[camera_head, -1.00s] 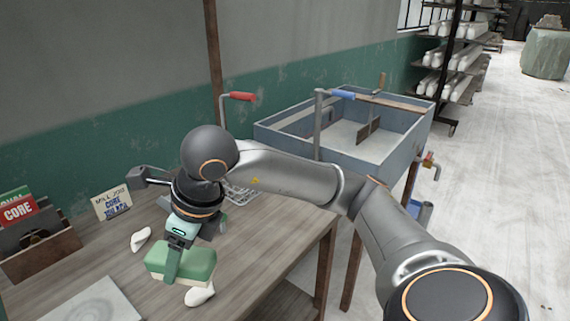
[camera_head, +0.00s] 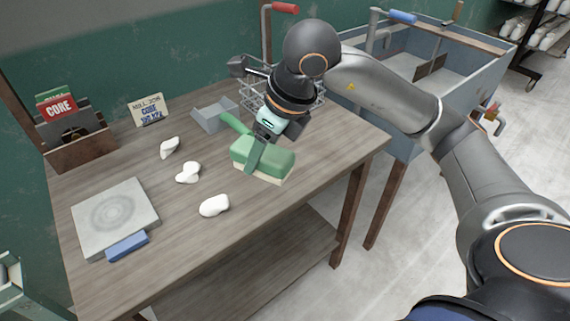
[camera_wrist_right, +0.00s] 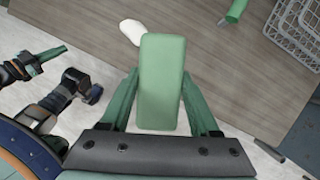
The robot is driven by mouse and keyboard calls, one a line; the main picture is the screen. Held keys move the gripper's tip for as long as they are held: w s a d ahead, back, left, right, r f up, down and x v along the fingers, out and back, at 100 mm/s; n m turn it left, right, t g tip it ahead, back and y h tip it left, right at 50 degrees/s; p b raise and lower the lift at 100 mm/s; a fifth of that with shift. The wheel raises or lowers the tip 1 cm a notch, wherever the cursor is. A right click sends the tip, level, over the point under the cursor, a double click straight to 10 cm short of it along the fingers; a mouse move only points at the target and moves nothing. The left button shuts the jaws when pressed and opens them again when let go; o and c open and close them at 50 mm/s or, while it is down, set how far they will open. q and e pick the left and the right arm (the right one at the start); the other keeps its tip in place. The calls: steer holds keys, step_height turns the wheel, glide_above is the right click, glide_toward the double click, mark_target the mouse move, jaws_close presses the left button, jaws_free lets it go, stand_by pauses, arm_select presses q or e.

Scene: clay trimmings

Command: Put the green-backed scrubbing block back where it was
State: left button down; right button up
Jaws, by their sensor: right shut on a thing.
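The green-backed scrubbing block (camera_head: 265,157), with a pale underside, is between the fingers of my right gripper (camera_head: 258,156). The gripper is shut on it, one finger along each long side, as the right wrist view shows the block (camera_wrist_right: 162,85) and gripper (camera_wrist_right: 161,103). The block is near the table's front edge and looks raised; its exact height is unclear. My left gripper (camera_wrist_right: 42,60) shows only in the right wrist view, at the far left, small and side-on; its opening cannot be made out.
On the wooden table (camera_head: 180,240) are several white lumps (camera_head: 214,205), a grey slab (camera_head: 115,215), a blue block (camera_head: 127,245), a green-handled scoop (camera_head: 215,116) and a wire basket (camera_head: 252,92). A card box (camera_head: 82,150) stands at left, a sink (camera_head: 470,75) at right.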

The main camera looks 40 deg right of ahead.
steer(key=w+d+f, duration=0.1)
steer(key=d+f, duration=0.1)
steer(key=w+d+f, duration=0.2)
steer(key=d, duration=0.1)
steer(key=w+d+f+b, duration=0.1)
steer(key=w+d+f, duration=0.1)
steer(key=f, duration=0.1)
steer(key=shift+w+d+f, duration=0.1)
steer(key=shift+w+d, duration=0.05)
steer(key=shift+w, duration=0.05)
steer(key=shift+w+d+f, duration=0.1)
steer(key=shift+d+f, duration=0.05)
steer(key=shift+f, duration=0.05)
steer(key=shift+w+d+f+b, duration=0.15)
steer(key=shift+f+b, duration=0.15)
steer(key=shift+f, duration=1.5)
steer(key=shift+f, duration=0.1)
steer(key=o, duration=1.5)
steer(key=shift+c, duration=0.2)
